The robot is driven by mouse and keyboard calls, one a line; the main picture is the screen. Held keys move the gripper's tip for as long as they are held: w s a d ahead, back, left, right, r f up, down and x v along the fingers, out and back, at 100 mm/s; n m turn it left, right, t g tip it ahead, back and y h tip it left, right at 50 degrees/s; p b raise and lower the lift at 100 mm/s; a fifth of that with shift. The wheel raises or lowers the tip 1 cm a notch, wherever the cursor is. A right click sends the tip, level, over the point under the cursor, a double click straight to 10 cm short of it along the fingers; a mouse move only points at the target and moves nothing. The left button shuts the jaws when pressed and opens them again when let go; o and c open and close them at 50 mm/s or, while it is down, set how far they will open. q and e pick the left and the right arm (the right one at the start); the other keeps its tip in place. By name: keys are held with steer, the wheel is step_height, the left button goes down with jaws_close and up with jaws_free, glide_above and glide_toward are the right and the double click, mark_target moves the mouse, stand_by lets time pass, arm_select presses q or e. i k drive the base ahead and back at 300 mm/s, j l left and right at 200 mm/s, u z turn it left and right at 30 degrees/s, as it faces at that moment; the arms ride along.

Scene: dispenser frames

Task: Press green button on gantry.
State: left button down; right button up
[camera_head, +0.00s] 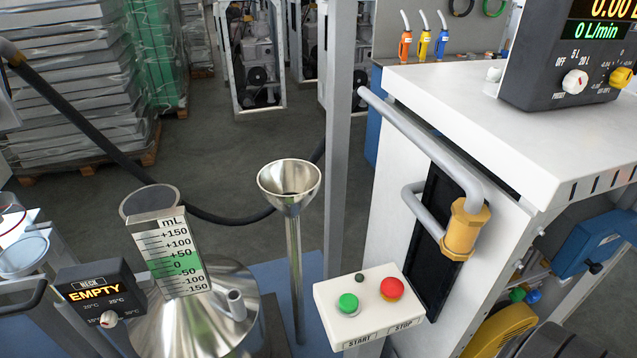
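The green button (348,303) sits on the left of a white control box (368,318), above a label that reads START. A red button (392,289) sits to its right, above a label that reads STOP. A small dark round part (360,276) is on the box behind them. The box faces up, in the lower middle of the view, and nothing covers the green button. Neither of my grippers shows in this view.
A steel funnel (290,185) on a tall pipe and a steel vessel with a mL scale (172,254) stand left of the box. A grey post (340,130) rises behind it. A white cabinet (480,110) with a nozzle (464,229) stands right. A box reading EMPTY (98,294) is lower left.

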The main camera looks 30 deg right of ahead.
mark_target(348, 303)
steer(key=l+z, duration=0.1)
steer(key=z, duration=0.6)
steer(key=l+z, duration=0.15)
steer(key=z, duration=0.2)
